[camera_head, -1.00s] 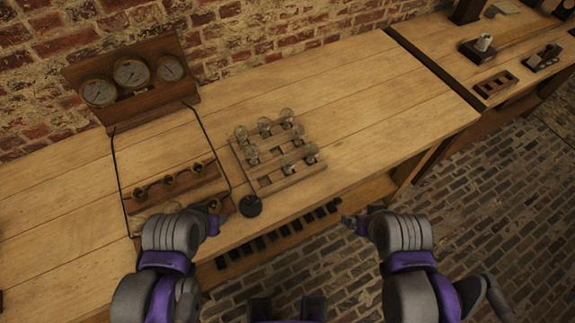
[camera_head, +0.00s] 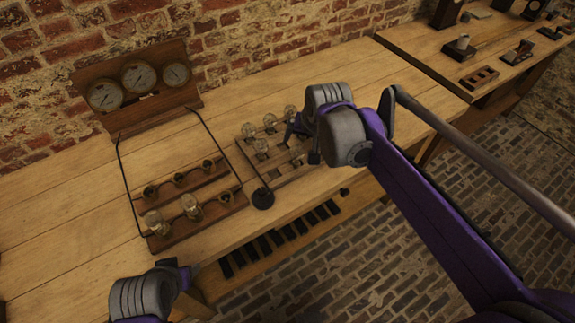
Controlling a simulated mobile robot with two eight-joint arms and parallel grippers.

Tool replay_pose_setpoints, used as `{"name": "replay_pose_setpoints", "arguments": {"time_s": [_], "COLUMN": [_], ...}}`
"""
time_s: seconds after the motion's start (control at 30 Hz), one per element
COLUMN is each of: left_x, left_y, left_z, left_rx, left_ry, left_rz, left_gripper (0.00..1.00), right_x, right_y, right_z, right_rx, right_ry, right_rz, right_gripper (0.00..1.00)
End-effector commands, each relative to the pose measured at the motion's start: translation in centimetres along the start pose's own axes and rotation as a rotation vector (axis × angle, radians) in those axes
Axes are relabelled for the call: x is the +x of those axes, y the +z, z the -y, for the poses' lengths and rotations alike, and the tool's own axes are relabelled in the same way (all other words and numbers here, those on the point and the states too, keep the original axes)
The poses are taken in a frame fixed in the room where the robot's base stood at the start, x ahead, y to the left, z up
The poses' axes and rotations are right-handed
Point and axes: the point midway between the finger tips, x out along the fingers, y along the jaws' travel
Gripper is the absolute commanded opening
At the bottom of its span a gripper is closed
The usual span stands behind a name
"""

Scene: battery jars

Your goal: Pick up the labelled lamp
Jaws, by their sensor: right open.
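Several clear glass lamps stand in a slotted wooden rack (camera_head: 262,170) on the bench. Among them are one at the left (camera_head: 248,131), one nearer the front (camera_head: 261,147), one at the back (camera_head: 270,121) and one at the back right (camera_head: 290,111). No label is readable, so I cannot tell which lamp is the labelled one. My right gripper (camera_head: 301,145) is open over the rack's right side and hides part of it. I cannot tell whether a lamp is between its fingers. My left gripper (camera_head: 188,270) is low at the bench's front edge, away from the rack; its jaws are unclear.
A gauge panel (camera_head: 139,90) stands behind. A round black knob (camera_head: 263,198) sits at the rack's front-left corner.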

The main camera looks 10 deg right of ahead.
Motion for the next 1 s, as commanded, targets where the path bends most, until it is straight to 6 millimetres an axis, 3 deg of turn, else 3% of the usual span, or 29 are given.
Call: {"name": "replay_pose_setpoints", "arguments": {"time_s": [0.2, 0.43, 0.7, 1.0], "left_x": [0.3, 0.4, 0.6, 0.6], "left_y": [0.2, 0.3, 0.4, 0.5], "left_z": [0.0, 0.0, 0.0, 0.0], "left_rx": [0.000, 0.000, 0.000, 0.000], "left_ry": [0.000, 0.000, 0.000, 0.000], "left_rz": [0.002, 0.002, 0.003, 0.003], "left_gripper": [0.50, 0.50, 0.50, 0.50], "right_x": [3.5, 5.3, 9.2, 9.8], "right_y": [0.1, 0.1, 0.3, 0.3], "right_z": [0.0, 0.0, 0.0, 0.0], "right_rx": [-0.001, -0.002, -0.003, -0.002], "right_ry": [0.000, 0.000, 0.000, 0.000], "right_rz": [0.000, 0.000, 0.000, 0.000], "right_gripper": [0.91, 0.91, 0.91, 0.91]}}
